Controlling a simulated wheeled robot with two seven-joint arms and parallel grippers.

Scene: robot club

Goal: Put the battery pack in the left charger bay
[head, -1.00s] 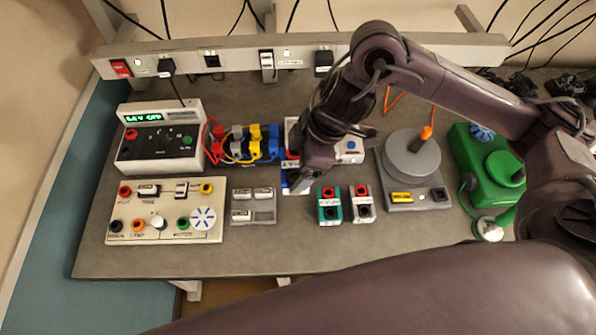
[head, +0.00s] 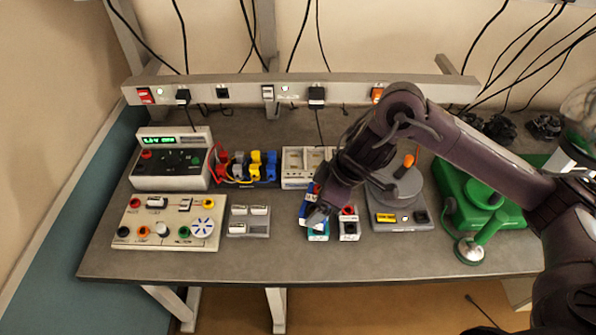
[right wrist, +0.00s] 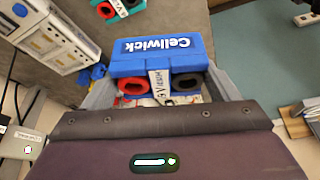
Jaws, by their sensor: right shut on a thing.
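The battery pack (head: 306,207) is a blue block marked "Cellwick", with a red and a black round terminal; its label shows clearly in the right wrist view (right wrist: 165,48). My right gripper (head: 316,211) is shut on it, with a grey finger on each side in the right wrist view (right wrist: 160,88). In the head view the pack is in front of the charger, beside and partly over a teal block; its height is hard to tell. The white charger (head: 305,182) stands behind, its right part hidden by my arm. Its visible bays look empty. My left gripper is out of view.
A teal block (head: 318,237) and a white block (head: 349,228) with terminals stand close by. Left are a grey tray (head: 248,234), coloured connectors (head: 253,165) and a control board (head: 165,230). A grey round device (head: 400,200) stands right. The front table strip is clear.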

